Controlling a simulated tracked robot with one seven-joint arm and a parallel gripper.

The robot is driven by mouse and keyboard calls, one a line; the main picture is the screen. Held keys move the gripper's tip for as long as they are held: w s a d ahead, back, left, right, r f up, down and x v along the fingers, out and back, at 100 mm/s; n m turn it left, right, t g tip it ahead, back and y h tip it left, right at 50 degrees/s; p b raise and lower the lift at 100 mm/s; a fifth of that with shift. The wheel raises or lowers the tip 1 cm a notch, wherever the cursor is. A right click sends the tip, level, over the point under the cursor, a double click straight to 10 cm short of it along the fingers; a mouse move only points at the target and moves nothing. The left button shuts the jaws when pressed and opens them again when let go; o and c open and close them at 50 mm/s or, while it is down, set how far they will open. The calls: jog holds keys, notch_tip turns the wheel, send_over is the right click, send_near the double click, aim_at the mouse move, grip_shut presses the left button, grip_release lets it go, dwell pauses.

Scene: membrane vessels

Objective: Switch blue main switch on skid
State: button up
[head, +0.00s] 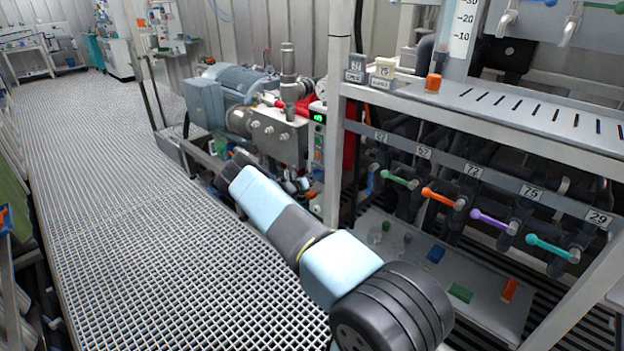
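No blue main switch can be made out for certain. The skid (186,150) carries a blue-grey motor and pump (232,88), with a narrow control box (317,140) at its right end. The box has a small green lit display and several buttons. My arm reaches from the lower right towards the skid and covers part of its lower front. My gripper (229,170) is at the far end of the arm, dark and small, low in front of the skid. Its fingers are not clear enough to tell whether they are open or shut or hold anything.
A metal rack (480,115) stands at the right with numbered valves, including green (400,180), orange (440,198), purple (490,220) and teal (548,246) handles. Its post (334,120) stands close to my arm. The grated floor (130,230) at the left is clear.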

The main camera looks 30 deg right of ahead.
jog(key=shift+a, duration=0.15)
jog(key=shift+a, duration=0.35)
jog(key=v, duration=1.2)
jog(key=shift+s+a, duration=0.25)
jog(key=shift+a, duration=0.1)
